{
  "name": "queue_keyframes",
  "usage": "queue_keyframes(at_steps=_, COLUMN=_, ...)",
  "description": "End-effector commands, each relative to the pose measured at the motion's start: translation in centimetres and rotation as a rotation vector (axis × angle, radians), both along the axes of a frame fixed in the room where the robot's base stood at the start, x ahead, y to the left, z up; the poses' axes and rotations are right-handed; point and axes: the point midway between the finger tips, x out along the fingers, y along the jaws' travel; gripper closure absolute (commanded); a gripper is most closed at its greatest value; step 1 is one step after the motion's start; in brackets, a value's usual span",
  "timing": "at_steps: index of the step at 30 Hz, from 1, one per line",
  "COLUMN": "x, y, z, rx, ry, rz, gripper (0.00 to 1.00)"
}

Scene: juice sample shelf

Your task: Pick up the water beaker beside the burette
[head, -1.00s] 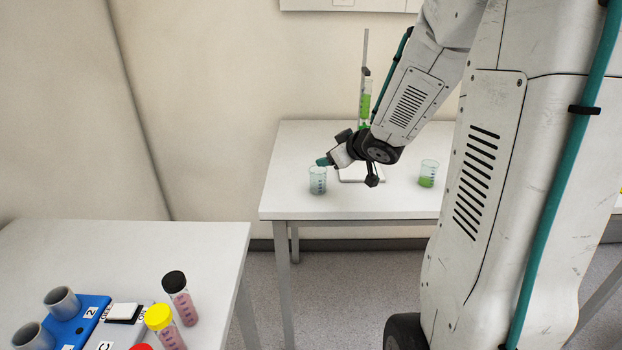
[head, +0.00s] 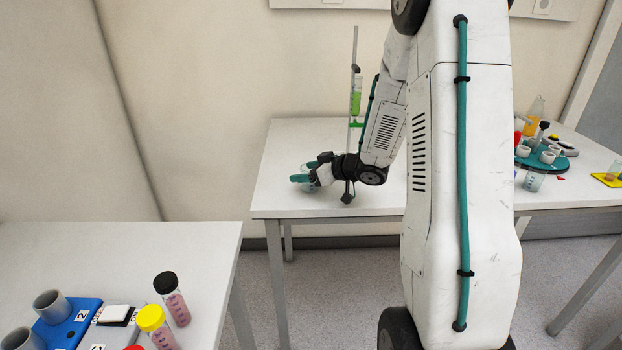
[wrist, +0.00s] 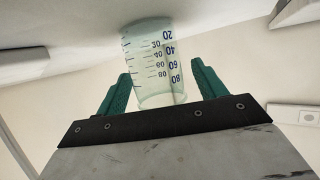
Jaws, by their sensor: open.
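The water beaker (wrist: 152,62) is clear with blue graduation marks. In the wrist view it stands between the two teal fingers of my gripper (wrist: 155,82), with a visible gap on the right side. In the head view my gripper (head: 302,172) is open at the left part of the far table, and the beaker (head: 309,186) is mostly hidden behind the fingers. The burette (head: 356,95) holds green liquid on its stand, to the right of and behind my gripper.
The far table (head: 275,200) has bare room left of the gripper. The near table (head: 190,238) holds a blue rack (head: 75,325) and capped vials, one black-capped (head: 172,298). A right-hand table carries a teal carousel (head: 560,165) and bottles. My arm hides part of the far table.

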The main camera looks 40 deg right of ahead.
Motion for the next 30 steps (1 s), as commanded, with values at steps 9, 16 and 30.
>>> queue_keyframes(at_steps=9, x=0.7, y=0.3, z=-0.3, rx=0.0, ry=0.0, rz=0.0, gripper=0.38)
queue_keyframes(at_steps=16, x=0.7, y=0.3, z=-0.3, rx=0.0, ry=0.0, rz=-0.001, gripper=0.79)
queue_keyframes(at_steps=30, x=0.7, y=0.3, z=1.5, rx=-0.003, ry=-0.003, rz=-0.001, gripper=0.79)
